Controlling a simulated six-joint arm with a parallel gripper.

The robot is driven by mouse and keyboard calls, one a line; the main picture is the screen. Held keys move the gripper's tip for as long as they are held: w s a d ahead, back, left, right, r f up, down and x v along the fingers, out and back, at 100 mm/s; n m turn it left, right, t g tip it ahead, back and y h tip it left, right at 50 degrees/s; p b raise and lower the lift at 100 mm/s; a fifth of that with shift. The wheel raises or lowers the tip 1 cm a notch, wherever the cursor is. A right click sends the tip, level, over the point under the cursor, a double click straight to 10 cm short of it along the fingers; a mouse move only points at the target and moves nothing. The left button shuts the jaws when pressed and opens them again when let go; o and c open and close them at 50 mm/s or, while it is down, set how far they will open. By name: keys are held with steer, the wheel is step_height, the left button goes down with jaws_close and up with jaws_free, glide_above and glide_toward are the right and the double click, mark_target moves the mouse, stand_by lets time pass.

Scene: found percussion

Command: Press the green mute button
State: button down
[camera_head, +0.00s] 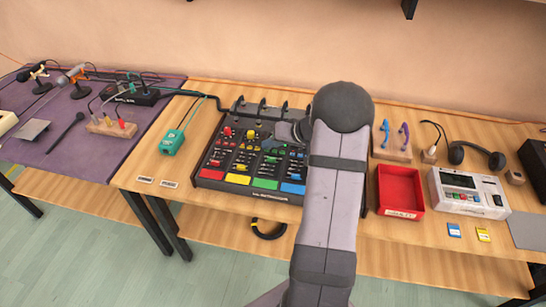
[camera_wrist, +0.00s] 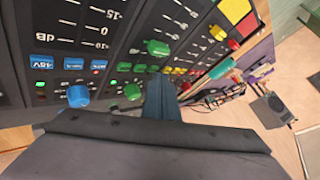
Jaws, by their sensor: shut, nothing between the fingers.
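The mixer (camera_head: 250,196) lies on the wooden table, with red, yellow, green and blue channel strips. In the wrist view its panel (camera_wrist: 88,22) fills the upper left. Small green buttons (camera_wrist: 139,68) sit in a row on the green strip, between a green fader cap (camera_wrist: 157,48) and a green knob (camera_wrist: 132,92). I cannot read which one is mute. My gripper (camera_wrist: 166,84) is shut and empty, its fingertips over the panel beside the green row, toward the yellow strip. I cannot tell if they touch. In the head view my gripper (camera_head: 286,132) is over the mixer's upper right, partly hidden by my arm.
A blue knob (camera_wrist: 78,96) and blue buttons (camera_wrist: 42,62) are left of the green strip. A teal device (camera_head: 172,142) stands left of the mixer. A red tray (camera_head: 399,212) and a white recorder (camera_head: 468,205) stand right. My arm covers the mixer's right side.

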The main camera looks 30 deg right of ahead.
steer(key=shift+r, duration=0.45)
step_height(320, 180, up, 6)
steer(key=p, duration=0.2)
stand_by(0.6)
steer(key=s+a+f+n+g, duration=0.1)
steer(key=s+a+g, duration=0.25)
steer(key=a, duration=0.45)
steer(key=s+a+n+g, duration=0.1)
steer(key=s+a+g, duration=0.1)
steer(key=s+a, duration=0.5)
steer(key=s+a+f+n+g+h, duration=0.1)
steer(key=s+a, duration=0.3)
steer(key=s, duration=0.4)
steer(key=s+a+n+g+h+p, duration=0.1)
steer(key=s+a, duration=0.3)
steer(key=s, duration=0.4)
steer(key=shift+s+a+f+n+g+h, duration=0.15)
steer(key=shift+s+f+n+g+h, duration=0.2)
steer(key=shift+g+h, duration=0.25)
